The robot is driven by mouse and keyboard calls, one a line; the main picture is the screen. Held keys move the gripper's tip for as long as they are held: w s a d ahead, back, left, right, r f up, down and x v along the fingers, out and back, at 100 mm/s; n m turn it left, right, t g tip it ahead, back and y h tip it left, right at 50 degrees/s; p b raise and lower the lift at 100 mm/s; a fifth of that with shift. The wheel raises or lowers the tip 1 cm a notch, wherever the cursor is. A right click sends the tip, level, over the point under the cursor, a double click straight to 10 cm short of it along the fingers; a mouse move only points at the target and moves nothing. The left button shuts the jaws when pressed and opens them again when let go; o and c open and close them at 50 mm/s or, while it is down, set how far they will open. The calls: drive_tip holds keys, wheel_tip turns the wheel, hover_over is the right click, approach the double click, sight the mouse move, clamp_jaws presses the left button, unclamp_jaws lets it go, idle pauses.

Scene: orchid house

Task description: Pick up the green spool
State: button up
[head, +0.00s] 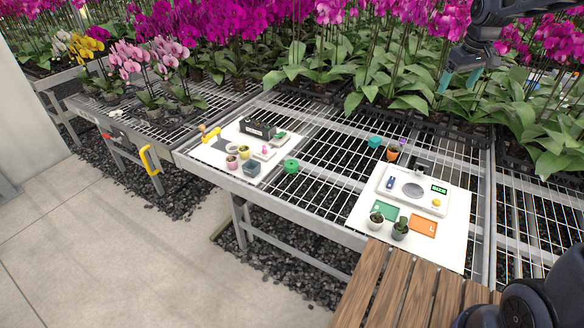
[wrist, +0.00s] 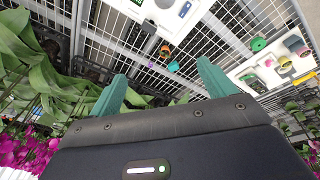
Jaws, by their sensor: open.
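The green spool (head: 290,166) lies on the wire mesh bench, just right of the left white board. In the wrist view the green spool (wrist: 259,44) shows at the upper right, beside that board. My gripper (head: 460,80) is at the upper right of the head view, high above the bench and well apart from the spool. Its two teal fingers are spread with nothing between them; in the wrist view the gripper (wrist: 163,72) points over open mesh.
A teal block (head: 375,142) and an orange pot (head: 393,153) stand behind the right white board (head: 455,228), which holds a scale (head: 413,189) and small pots. The left white board (head: 222,160) carries a black box (head: 258,128) and pots. Orchids crowd the back. Mesh between boards is mostly clear.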

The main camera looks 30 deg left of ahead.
drive_tip(key=w+a+f+n, duration=0.1)
drive_tip(key=w+a+f, duration=0.15)
drive_tip(key=a, duration=0.45)
drive_tip(key=w+a+f+n, duration=0.1)
drive_tip(key=a+f+n, duration=0.15)
drive_tip(key=a, duration=0.35)
drive_tip(key=n+g+h, duration=0.1)
drive_tip(key=n+g, duration=0.1)
drive_tip(key=n, duration=0.5)
hover_over(291, 164)
wheel_tip(291, 164, down, 30)
wheel_tip(291, 164, down, 10)
drive_tip(key=shift+w+f, duration=0.1)
drive_tip(key=c, duration=1.1)
